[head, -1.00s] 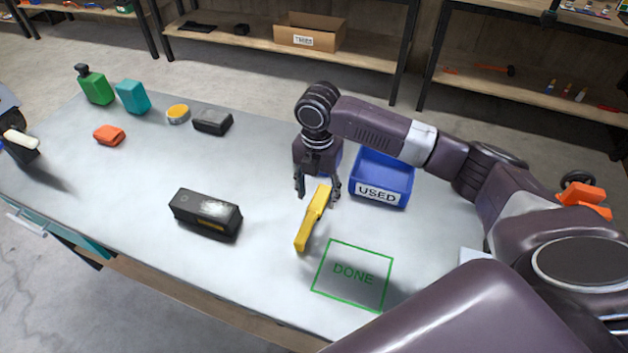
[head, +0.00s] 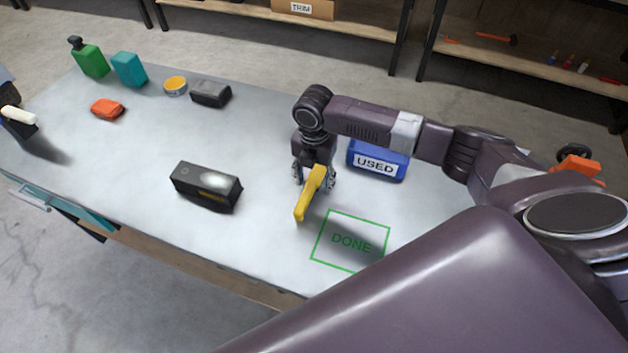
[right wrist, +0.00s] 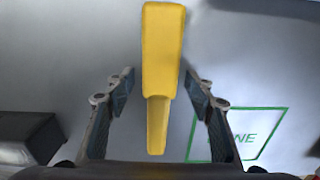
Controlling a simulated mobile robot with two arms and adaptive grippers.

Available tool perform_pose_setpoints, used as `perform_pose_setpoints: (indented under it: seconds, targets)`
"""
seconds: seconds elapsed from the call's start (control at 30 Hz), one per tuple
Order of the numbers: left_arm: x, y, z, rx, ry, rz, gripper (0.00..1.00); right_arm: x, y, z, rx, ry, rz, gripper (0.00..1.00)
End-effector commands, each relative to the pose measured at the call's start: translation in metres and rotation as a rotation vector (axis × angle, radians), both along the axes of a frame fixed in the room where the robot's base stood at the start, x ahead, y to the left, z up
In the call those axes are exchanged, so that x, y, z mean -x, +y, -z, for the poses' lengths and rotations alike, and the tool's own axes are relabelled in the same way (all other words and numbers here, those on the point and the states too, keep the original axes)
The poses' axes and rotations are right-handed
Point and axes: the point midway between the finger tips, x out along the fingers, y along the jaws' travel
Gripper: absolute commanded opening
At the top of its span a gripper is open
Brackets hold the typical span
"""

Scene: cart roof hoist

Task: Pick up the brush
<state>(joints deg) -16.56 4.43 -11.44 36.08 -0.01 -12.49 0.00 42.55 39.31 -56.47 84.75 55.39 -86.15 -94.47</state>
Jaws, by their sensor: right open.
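The brush (head: 307,198) is the yellow, elongated thing with one wide and one narrow part, lying on the grey table; I can make out no bristles. My right gripper (head: 315,183) is open and points down over the brush's far end. In the right wrist view the brush (right wrist: 162,48) runs lengthwise between the spread fingers of my gripper (right wrist: 159,84), with a gap on each side. The narrow part lies nearer the palm and the wide part reaches past the fingertips.
A blue USED bin (head: 378,160) stands close to the right of the gripper. A green DONE outline (head: 350,241) is bare. A black box (head: 206,186) sits left of the brush. A green bottle (head: 90,60), teal box (head: 129,69) and orange item (head: 107,109) are farther left.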

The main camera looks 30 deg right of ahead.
Motion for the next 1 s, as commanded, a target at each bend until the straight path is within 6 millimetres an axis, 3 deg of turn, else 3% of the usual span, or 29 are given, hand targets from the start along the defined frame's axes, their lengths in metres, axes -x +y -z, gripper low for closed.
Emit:
perform_pose_setpoints:
  seconds: [0.03, 0.47, 0.77, 1.0]
  targets:
    - [0.003, -0.001, 0.000, 0.000, 0.004, 0.000, 0.40, 0.000, 0.000, 0.000, 0.000, 0.000, 0.000, 0.48]
    - [0.020, 0.001, 0.002, -0.002, 0.028, 0.000, 0.40, 0.000, 0.000, -0.001, -0.001, -0.001, 0.000, 0.02]
    - [0.018, 0.003, 0.002, -0.005, 0.027, 0.002, 0.40, -0.001, 0.000, -0.004, 0.000, -0.001, 0.000, 0.02]
    - [0.016, 0.004, 0.004, -0.005, 0.023, 0.002, 0.40, -0.001, 0.000, -0.030, -0.002, -0.005, -0.001, 0.02]
